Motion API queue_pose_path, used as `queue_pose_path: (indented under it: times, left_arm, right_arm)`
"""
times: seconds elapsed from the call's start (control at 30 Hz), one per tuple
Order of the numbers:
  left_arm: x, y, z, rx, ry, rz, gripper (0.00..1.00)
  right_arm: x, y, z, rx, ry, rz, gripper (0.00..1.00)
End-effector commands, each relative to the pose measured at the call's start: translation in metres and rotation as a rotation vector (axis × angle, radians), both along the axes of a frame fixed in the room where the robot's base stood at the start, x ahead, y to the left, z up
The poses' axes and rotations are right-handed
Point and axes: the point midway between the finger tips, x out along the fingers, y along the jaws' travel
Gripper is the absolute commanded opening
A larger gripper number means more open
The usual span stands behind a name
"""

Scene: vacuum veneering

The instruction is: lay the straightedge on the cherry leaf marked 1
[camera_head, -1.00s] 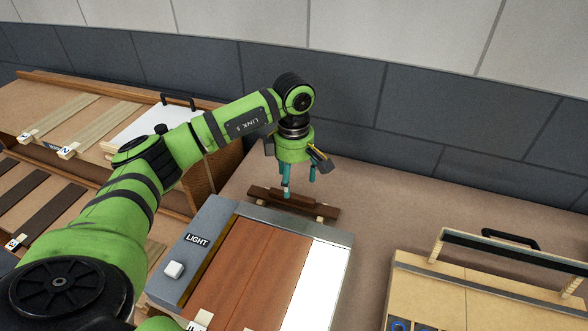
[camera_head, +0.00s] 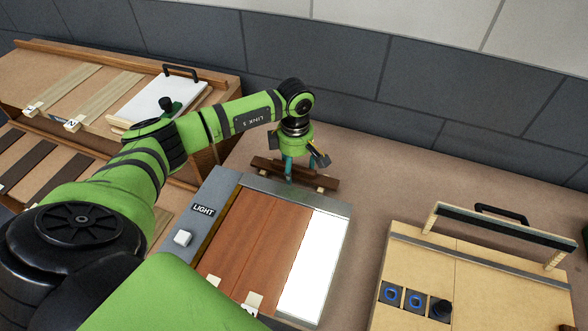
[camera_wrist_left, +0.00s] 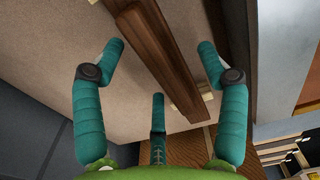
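The straightedge, a dark brown wooden bar (camera_head: 318,181), rests on small pale blocks behind the light box. It crosses the left wrist view diagonally (camera_wrist_left: 160,58). My left gripper (camera_head: 298,178) is over it, pointing down. In the left wrist view its teal fingers (camera_wrist_left: 163,60) are spread apart, with the bar between them; I see no contact. Reddish cherry leaves (camera_head: 262,245) lie side by side on the light box (camera_head: 212,215). Pale tags (camera_head: 253,301) sit at their near ends, but I cannot read the numbers. My right gripper is out of view.
A bright lit strip (camera_head: 318,255) lies right of the leaves. A wooden press with a raised bar (camera_head: 480,275) stands at the right. A rack (camera_head: 40,75) with pale and dark strips and a white board (camera_head: 155,98) is at the left. A wall closes the back.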

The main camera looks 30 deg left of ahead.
Motion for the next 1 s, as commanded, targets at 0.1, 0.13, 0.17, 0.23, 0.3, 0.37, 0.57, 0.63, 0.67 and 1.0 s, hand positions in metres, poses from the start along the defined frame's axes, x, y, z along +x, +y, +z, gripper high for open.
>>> queue_pose_path:
  times: [0.1, 0.13, 0.17, 0.23, 0.3, 0.37, 0.57, 0.63, 0.67, 1.0]
  left_arm:
    - [0.0, 0.0, 0.0, 0.0, 0.0, 0.0, 0.26]
    - [0.0, 0.0, 0.0, 0.0, 0.0, 0.0, 0.14]
    - [0.0, 0.0, 0.0, 0.0, 0.0, 0.0, 0.02]
    - [0.0, 0.0, 0.0, 0.0, 0.0, 0.0, 0.0]
    - [0.0, 0.0, 0.001, 0.0, 0.0, 0.001, 0.0]
    - [0.0, 0.0, 0.001, 0.0, 0.0, 0.001, 0.0]
    - [0.001, 0.0, 0.003, 0.0, -0.002, 0.001, 0.0]
    - [0.001, 0.001, 0.006, 0.0, -0.003, 0.001, 0.0]
    - [0.001, 0.001, 0.009, 0.001, -0.004, 0.001, 0.0]
    - [-0.022, -0.022, 0.056, 0.001, -0.005, -0.008, 0.0]
  right_arm:
    - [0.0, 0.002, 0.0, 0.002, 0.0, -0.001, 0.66]
    - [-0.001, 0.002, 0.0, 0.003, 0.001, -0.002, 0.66]
    - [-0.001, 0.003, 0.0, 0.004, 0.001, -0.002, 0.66]
    - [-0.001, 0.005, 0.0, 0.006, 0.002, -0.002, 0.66]
    - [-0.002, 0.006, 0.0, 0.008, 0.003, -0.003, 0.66]
    - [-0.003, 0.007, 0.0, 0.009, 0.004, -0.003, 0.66]
    - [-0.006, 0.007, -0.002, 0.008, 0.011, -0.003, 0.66]
    - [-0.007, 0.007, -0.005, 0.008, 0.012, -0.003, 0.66]
    - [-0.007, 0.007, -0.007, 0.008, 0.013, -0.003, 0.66]
    - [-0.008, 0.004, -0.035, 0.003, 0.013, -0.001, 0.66]
